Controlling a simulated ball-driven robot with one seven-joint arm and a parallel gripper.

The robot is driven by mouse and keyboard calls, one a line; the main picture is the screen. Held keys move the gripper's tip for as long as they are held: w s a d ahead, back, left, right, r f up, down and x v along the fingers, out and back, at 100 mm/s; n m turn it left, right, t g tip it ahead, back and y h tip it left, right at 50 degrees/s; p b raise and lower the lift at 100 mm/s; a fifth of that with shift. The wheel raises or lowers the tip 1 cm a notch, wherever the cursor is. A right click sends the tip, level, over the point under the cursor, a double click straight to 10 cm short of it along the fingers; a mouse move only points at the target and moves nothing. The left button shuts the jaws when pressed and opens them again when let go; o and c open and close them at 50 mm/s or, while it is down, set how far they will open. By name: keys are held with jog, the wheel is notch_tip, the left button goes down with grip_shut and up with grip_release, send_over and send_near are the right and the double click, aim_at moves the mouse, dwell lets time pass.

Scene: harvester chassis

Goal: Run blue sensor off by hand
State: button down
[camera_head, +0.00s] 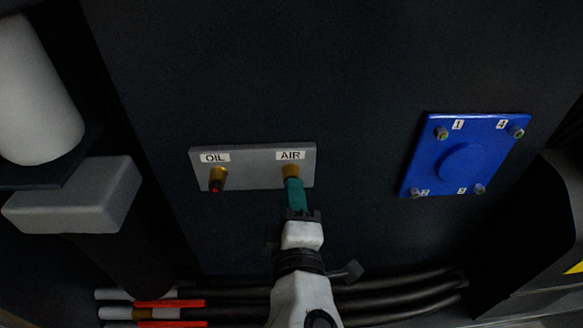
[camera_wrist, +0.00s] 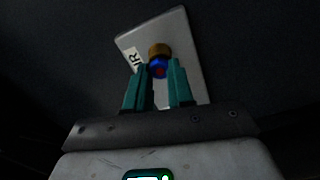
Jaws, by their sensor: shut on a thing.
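The blue sensor (camera_wrist: 159,68), with a red centre, sits at the brass fitting (camera_wrist: 159,50) under the AIR label in the wrist view. My gripper (camera_head: 293,183) reaches up to the AIR port in the head view. Its teal fingers are on both sides of the blue sensor, shut on it. The sensor appears in line with the fitting; how far it is threaded in cannot be told. In the head view the fingers hide the sensor. The grey plate (camera_head: 255,169) carries both the OIL and AIR ports.
The OIL fitting (camera_head: 218,174) with a red end is left of my gripper. A blue plate (camera_head: 440,170) with numbered corner bolts is at the right. Black hoses (camera_head: 400,290) run below. A grey block (camera_head: 75,195) and white cylinder (camera_head: 35,95) stand left.

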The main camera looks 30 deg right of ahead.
jog(key=n+p, duration=0.5)
jog(key=n, duration=0.2)
jog(key=n+p, duration=0.6)
jog(key=n, duration=0.1)
jog(key=n+p, duration=0.6)
jog(key=n, duration=0.2)
jog(key=shift+s+a+f, duration=0.15)
jog(key=shift+s+a, duration=0.05)
jog(key=shift+s, duration=0.15)
jog(key=c, duration=1.6)
grip_release()
grip_shut()
jog(key=shift+s, duration=0.1)
